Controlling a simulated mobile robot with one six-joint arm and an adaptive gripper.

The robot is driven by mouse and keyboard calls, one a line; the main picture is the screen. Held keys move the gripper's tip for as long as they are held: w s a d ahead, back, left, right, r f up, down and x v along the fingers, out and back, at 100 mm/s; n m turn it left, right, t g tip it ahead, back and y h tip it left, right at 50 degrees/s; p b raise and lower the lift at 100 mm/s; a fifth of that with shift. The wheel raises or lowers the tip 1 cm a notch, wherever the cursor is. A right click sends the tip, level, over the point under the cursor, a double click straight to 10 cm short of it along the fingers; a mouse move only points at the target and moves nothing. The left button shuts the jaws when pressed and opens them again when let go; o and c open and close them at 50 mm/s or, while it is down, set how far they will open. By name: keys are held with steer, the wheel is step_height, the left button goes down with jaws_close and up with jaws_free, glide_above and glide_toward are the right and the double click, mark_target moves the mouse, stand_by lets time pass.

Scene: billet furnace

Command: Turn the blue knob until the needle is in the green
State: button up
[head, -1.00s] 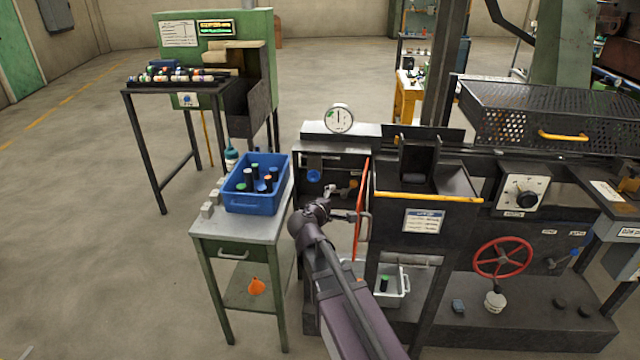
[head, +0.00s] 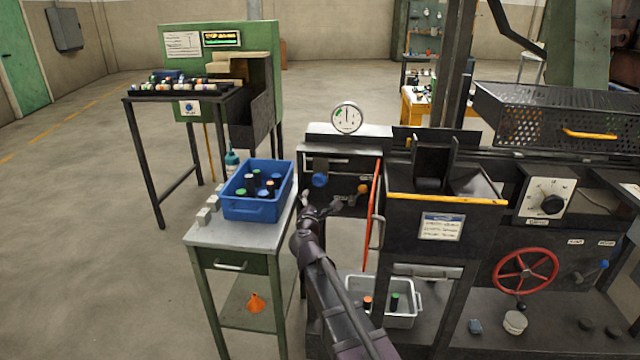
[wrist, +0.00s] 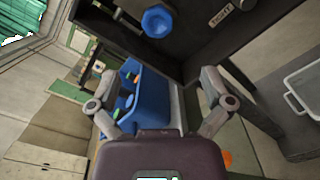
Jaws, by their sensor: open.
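The blue knob (head: 320,180) is on the dark front panel below the gauge. In the wrist view the blue knob (wrist: 158,21) shows near the top, beyond and above the space between my fingers. The round white gauge (head: 347,118) stands on top of the machine. Its needle looks near upright, with a green patch to its left; the exact reading is too small to tell. My gripper (head: 321,208) is open and empty, just below the knob and apart from it. Its two spread fingers (wrist: 158,95) show in the wrist view.
A blue bin (head: 255,209) with several cylinders stands on the small table (head: 225,256) to the left. An orange knob (head: 362,189) and a red-orange upright bar (head: 372,215) are right of the blue knob. A grey bin (head: 400,318) sits low down.

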mark_target(318, 181)
steer(key=shift+a, duration=0.25)
steer(key=w, duration=1.3)
steer(key=shift+w+d, duration=0.25)
steer(key=shift+w, duration=0.05)
steer(key=c, duration=1.1)
